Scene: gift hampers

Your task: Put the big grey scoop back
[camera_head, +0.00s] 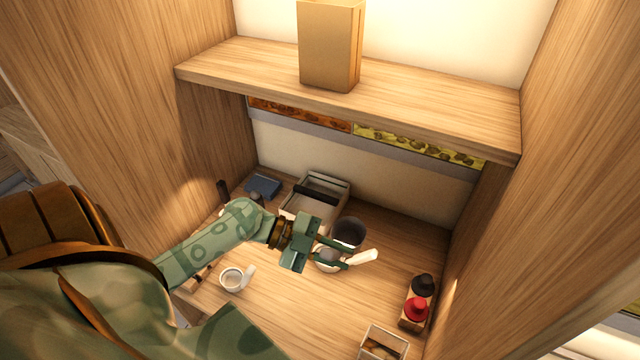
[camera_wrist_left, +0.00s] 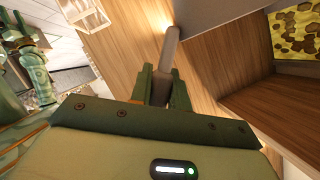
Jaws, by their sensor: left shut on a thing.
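My left gripper (camera_head: 349,256) is shut on a scoop, its fingers on either side of the handle. The scoop's pale handle (camera_head: 364,257) sticks out past the fingertips, and its light grey bowl (camera_head: 326,264) is partly hidden behind the fingers. In the left wrist view the grey handle (camera_wrist_left: 171,48) rises from between the fingers of my left gripper (camera_wrist_left: 160,84). I cannot tell whether the scoop touches the counter. A smaller white scoop (camera_head: 232,279) lies on the counter to the left. My right gripper is not in view.
A dark round cup (camera_head: 348,232) stands just behind the gripper. A grey tray (camera_head: 312,205) with a black bar is farther back. A block with black and red knobs (camera_head: 416,308) and a small box (camera_head: 384,343) stand at the right. A shelf (camera_head: 400,97) with a cardboard box (camera_head: 330,45) overhangs.

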